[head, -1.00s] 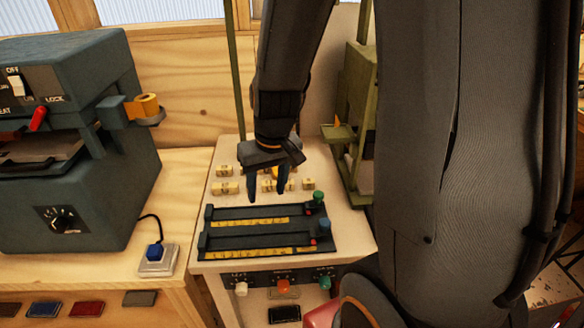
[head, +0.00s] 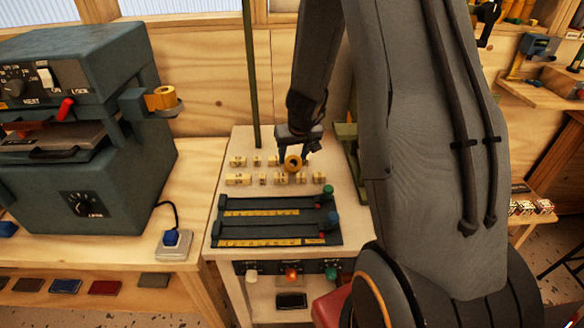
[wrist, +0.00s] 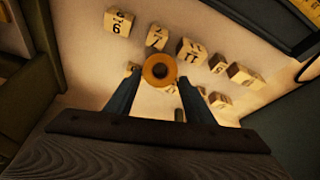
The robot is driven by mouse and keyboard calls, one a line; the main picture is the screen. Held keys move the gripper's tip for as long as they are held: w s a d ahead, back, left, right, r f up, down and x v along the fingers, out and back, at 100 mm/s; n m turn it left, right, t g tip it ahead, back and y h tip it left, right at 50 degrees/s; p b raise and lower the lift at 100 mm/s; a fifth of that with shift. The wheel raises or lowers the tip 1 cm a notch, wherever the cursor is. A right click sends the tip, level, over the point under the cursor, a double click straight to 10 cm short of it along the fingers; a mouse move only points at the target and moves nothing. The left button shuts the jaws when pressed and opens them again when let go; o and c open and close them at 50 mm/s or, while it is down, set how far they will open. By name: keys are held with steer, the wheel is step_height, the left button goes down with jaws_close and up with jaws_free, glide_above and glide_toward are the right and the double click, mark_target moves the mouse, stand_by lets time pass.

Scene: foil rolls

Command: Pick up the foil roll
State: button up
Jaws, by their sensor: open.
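A gold foil roll (head: 292,163), ring-shaped with a dark hole, shows at my gripper above the small cream stand, among lettered blocks. In the wrist view the foil roll (wrist: 160,69) lies between the two fingertips. My gripper (head: 295,166) points down over the back half of the stand. In the wrist view my gripper (wrist: 159,77) is open, with one finger on each side of the roll. I cannot tell whether the fingers touch it or what the roll rests on.
Several numbered and lettered blocks (head: 238,179) lie close around the roll. Two dark rails (head: 275,208) with yellow strips lie in front. A grey press (head: 75,150) with another gold roll (head: 163,98) on its side stands at left. A green post (head: 251,75) rises behind the stand.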

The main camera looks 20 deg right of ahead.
mark_target(293, 161)
steer(key=b+x, duration=0.2)
steer(key=x, duration=0.1)
steer(key=shift+s+f, duration=0.25)
steer(key=shift+w+f+b, duration=0.3)
steer(key=shift+f+b, duration=0.3)
steer(key=c, duration=0.8)
steer(key=shift+c, duration=0.2)
steer(key=shift+r, duration=0.15)
